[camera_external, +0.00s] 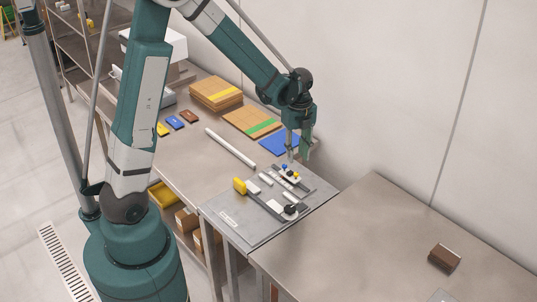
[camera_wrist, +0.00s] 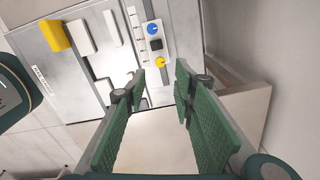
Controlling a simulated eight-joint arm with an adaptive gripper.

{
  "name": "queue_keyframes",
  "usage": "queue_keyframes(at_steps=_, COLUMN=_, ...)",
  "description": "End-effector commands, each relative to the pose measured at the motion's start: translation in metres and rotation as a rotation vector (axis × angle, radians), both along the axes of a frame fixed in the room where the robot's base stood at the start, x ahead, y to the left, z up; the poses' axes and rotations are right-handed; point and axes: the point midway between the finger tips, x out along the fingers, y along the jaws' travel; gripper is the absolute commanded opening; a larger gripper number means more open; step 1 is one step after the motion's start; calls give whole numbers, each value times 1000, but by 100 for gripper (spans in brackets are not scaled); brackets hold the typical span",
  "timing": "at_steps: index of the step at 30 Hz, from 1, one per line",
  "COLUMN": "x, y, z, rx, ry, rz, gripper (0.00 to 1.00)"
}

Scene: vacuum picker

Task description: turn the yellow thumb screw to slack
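The yellow thumb screw (camera_wrist: 159,62) is a small round knob at the near end of a narrow panel in the wrist view. In the external view the yellow screw (camera_external: 297,175) is tiny. My gripper (camera_wrist: 160,80) is open and empty, its green fingers parted. The screw shows between and just beyond the fingertips, apart from them. In the external view my gripper (camera_external: 298,154) hangs above the panel's end of the grey plate (camera_external: 235,222).
The plate also carries a yellow block (camera_external: 240,186), pale bars and a black knob (camera_external: 290,209). A white tube (camera_external: 230,147), cardboard stacks (camera_external: 216,94) and a blue sheet (camera_external: 279,143) lie behind. The wall is close on the right. A brown block (camera_external: 444,258) sits on the right table.

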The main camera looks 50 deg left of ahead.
Motion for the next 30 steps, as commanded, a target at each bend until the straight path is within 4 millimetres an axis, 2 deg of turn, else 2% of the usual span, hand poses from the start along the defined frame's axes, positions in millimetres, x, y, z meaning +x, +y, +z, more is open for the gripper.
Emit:
queue_keyframes(at_steps=18, x=1, y=0, z=-5, rx=0, ry=4, rz=-13, gripper=26)
queue_keyframes(at_steps=23, x=1, y=0, z=-14, rx=0, ry=4, rz=-13, gripper=26)
queue_keyframes(at_steps=30, x=1, y=0, z=-36, rx=0, ry=4, rz=-13, gripper=26)
